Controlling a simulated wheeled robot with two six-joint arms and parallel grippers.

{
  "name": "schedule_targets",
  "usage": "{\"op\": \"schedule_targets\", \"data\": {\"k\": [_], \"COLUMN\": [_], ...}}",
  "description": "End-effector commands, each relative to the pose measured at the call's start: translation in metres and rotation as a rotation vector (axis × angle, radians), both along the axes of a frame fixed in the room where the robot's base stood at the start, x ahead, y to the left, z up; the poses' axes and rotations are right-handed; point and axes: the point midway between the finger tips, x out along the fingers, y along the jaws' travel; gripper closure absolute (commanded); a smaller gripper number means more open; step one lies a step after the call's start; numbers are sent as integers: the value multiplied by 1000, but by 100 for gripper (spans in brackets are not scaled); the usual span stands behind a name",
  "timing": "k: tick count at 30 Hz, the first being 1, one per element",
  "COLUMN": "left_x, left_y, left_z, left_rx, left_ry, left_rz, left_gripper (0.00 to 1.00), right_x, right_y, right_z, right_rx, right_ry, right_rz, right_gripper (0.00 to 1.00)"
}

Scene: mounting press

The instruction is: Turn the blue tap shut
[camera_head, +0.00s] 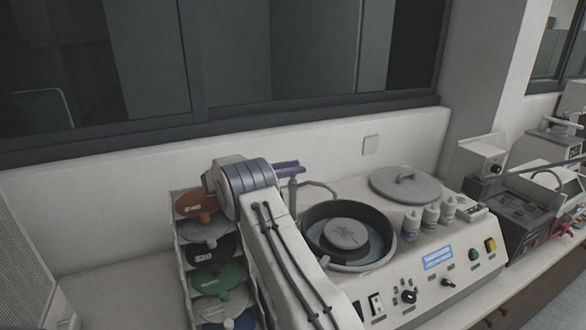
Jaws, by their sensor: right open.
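My left gripper is out of view.
The press has a round dark bowl (347,235), a grey lid (405,184), several small bottles (431,216) and a front panel with knobs. A rack of coloured discs (213,258) stands left of my arm. The wall is close behind; more machines stand at right.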

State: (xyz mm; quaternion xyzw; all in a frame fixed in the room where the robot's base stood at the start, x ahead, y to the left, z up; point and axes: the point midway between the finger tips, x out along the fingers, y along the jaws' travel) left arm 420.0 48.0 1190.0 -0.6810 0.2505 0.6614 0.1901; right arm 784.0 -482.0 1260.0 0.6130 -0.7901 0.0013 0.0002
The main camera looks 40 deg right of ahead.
Motion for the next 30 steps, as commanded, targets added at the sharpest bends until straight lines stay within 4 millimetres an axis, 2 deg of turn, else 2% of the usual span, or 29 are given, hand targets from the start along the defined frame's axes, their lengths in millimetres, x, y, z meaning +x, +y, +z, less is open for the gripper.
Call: {"op": "schedule_targets", "data": {"k": [5, 11, 24, 30], "left_x": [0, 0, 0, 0], "left_y": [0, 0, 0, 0], "left_z": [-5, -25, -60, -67], "left_rx": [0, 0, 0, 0], "left_ry": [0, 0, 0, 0], "left_rz": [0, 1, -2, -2], "left_gripper": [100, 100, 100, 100], "right_x": [0, 0, -75, -97], "right_y": [0, 0, -39, -51], "right_z": [5, 39, 88, 104], "right_rx": [0, -2, -1, 0], "right_ry": [-2, -10, -3, -1], "right_rz": [0, -1, -2, -1], "right_gripper": [56, 56, 56, 56]}}
